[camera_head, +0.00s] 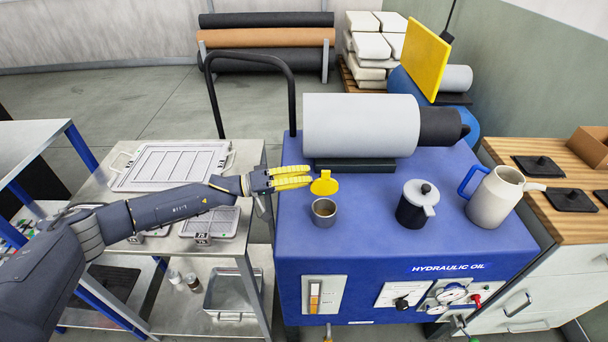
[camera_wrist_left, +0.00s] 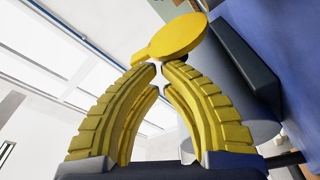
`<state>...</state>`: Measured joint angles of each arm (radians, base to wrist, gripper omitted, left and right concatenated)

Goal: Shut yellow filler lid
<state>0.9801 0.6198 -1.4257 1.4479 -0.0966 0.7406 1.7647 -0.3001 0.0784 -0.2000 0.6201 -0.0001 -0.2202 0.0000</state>
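The yellow filler lid (camera_head: 324,184) stands open, raised at the back edge of the metal filler neck (camera_head: 324,211) on the blue hydraulic unit (camera_head: 400,237). The neck's round mouth is uncovered. My left gripper (camera_head: 309,175), with yellow ribbed fingers, is just left of and slightly above the lid. In the left wrist view the fingertips (camera_wrist_left: 160,68) come together with nothing between them, and the round lid (camera_wrist_left: 178,36) shows just beyond them. Whether a fingertip touches the lid cannot be told. My right gripper is in neither view.
A grey cylinder (camera_head: 360,125) lies behind the lid. A dark pot with a grey lid (camera_head: 416,205) and a cream jug with a blue handle (camera_head: 494,197) stand to the right. A metal cart (camera_head: 258,160) with a black handle is at left. The blue top before the neck is clear.

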